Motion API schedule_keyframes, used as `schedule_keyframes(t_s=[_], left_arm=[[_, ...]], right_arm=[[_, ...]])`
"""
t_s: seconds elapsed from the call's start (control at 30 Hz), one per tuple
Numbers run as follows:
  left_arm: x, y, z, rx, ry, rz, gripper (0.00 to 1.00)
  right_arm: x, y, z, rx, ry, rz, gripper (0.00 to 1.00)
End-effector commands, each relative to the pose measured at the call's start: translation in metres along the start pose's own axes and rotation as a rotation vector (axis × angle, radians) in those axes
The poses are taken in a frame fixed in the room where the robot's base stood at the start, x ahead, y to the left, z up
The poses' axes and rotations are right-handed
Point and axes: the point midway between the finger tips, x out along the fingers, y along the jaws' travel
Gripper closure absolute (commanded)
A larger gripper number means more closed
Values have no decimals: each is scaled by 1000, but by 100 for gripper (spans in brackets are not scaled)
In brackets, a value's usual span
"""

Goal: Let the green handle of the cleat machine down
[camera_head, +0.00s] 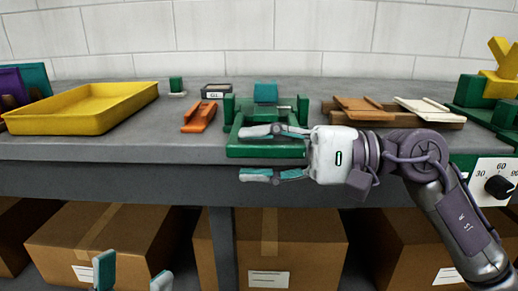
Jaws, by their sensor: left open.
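The green cleat machine (290,103) stands on the bench at the middle, with a teal block (265,93) at its back. Its green handle (262,150) appears as a wide bar low at the machine's front, by the bench edge; I cannot tell it surely from the base. My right gripper (256,154) reaches in from the right, its teal-padded fingers spread one above and one below the bar. The upper finger and white gripper body hide part of the machine. I cannot tell whether they touch. My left gripper (132,274) is open and empty at the bottom left, below the bench top.
A yellow tray (40,124), an orange block (199,117) and a small dark label box (215,91) lie left of the machine. A wooden board (385,122) with pieces lies right. A dial panel (490,182) is far right; cardboard boxes (110,232) stand under the bench.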

Motion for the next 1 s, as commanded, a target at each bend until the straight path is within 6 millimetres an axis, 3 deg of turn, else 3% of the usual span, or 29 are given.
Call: schedule_keyframes(t_s=[0.37, 0.8, 1.0], left_arm=[[0, 0, 0, -1, 0, -1, 28], [0, 0, 0, 0, 0, -1, 28], [0, 0, 0, 0, 0, 0, 28]], right_arm=[[-9, -3, 0, -4, 3, -7, 54], [-95, -1, 0, -2, 4, -5, 54], [-117, -1, 0, -2, 1, -5, 54]])
